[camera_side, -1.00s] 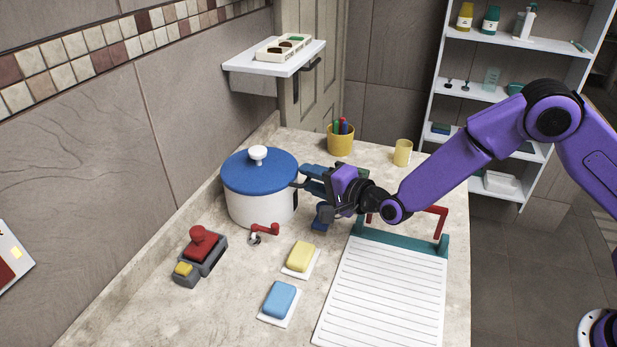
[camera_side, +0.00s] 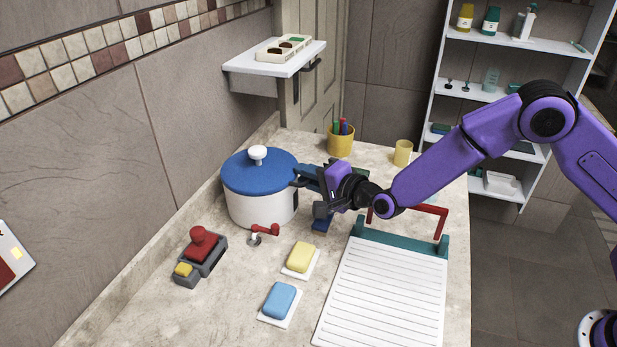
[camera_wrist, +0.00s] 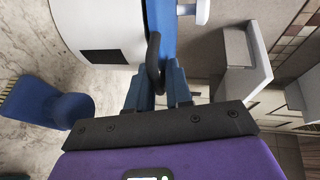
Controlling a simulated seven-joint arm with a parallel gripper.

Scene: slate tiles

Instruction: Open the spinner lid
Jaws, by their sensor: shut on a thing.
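The spinner is a white round pot (camera_side: 262,208) with a blue lid (camera_side: 260,180) and a white knob (camera_side: 258,153) on top. The lid sits on the pot and looks level. The pot wall (camera_wrist: 100,25) and the blue lid edge (camera_wrist: 160,22) also show in the wrist view, turned sideways. A black handle (camera_wrist: 153,58) stands out at the lid's edge. My gripper (camera_side: 304,177) is at the right side of the lid. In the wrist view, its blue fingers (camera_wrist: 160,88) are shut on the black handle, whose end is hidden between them.
A blue object (camera_side: 321,222) stands below my gripper. A red-handled item (camera_side: 264,229) lies before the pot, with a red-and-grey tool (camera_side: 201,250) left. Yellow (camera_side: 301,256) and blue (camera_side: 280,299) blocks and a white ribbed board (camera_side: 385,290) lie in front. A yellow cup (camera_side: 340,141) stands behind.

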